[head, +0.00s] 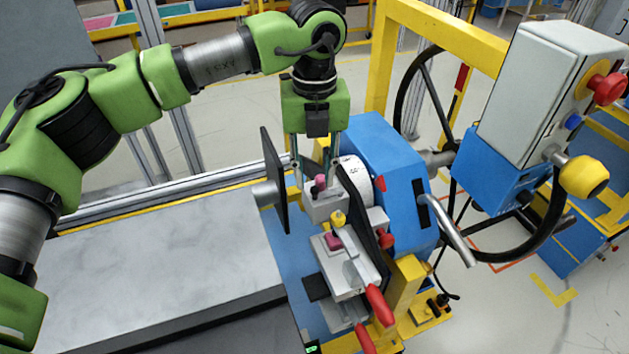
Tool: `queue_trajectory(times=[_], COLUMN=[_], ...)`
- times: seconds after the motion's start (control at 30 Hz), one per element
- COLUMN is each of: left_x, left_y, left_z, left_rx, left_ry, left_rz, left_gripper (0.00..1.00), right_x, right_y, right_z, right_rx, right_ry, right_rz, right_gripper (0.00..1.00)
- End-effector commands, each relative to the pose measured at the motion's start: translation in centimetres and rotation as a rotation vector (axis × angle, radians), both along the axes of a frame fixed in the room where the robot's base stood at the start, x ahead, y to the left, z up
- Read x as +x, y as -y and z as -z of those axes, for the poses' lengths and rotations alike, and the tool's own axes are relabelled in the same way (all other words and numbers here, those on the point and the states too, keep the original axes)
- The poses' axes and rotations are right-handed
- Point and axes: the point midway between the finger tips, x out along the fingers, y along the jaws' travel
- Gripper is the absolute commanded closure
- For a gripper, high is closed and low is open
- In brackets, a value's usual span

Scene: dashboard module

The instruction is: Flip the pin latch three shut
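The dashboard module carries a small grey block (322,205) with a pink knob (320,183) on top, a yellow knob (338,219), and a grey clamp-like part (350,265) with a red handle (379,305). A second red handle (364,338) is lower down. I see no labels telling which is pin latch three, nor its exact state. My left gripper (315,168) points down over the grey block. Its two fingers are apart, either side of the pink knob from this view; contact cannot be told. My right gripper is not in view.
A dark upright plate (273,180) stands left of the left gripper. A blue housing (385,160) and white dial (354,175) are close on its right. Farther right are a large black handwheel (398,105) and a grey box (548,90) with a red button. The grey bench top (170,270) is clear.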

Motion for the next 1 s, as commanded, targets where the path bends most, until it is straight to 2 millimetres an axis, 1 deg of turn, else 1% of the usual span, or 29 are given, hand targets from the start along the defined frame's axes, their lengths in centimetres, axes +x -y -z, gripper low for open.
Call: queue_trajectory(times=[0.03,0.2,0.3,0.4,0.5,0.6,1.0], left_x=[0.1,0.1,0.0,0.1,0.1,0.0,0.0], left_y=[0.1,0.0,0.1,0.0,0.0,0.0,0.0], left_z=[-1.2,-4.9,-6.7,-8.0,-8.7,-8.9,-9.0], left_rx=[-0.002,-0.001,-0.002,-0.001,0.000,-0.001,0.000], left_ry=[0.003,0.003,0.002,0.002,0.001,0.000,0.000], left_rz=[-0.001,0.000,0.000,-0.001,-0.001,0.001,0.001], left_gripper=[0.72,0.72,0.72,0.72,0.72,0.72,0.72], right_x=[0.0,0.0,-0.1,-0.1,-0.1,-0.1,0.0], right_y=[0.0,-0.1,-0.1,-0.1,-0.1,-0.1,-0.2], right_z=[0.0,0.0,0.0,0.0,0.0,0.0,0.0], right_rx=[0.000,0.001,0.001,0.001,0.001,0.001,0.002], right_ry=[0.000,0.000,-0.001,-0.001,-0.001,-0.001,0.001], right_rz=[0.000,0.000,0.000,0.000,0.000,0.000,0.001], right_gripper=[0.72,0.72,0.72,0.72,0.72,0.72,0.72])
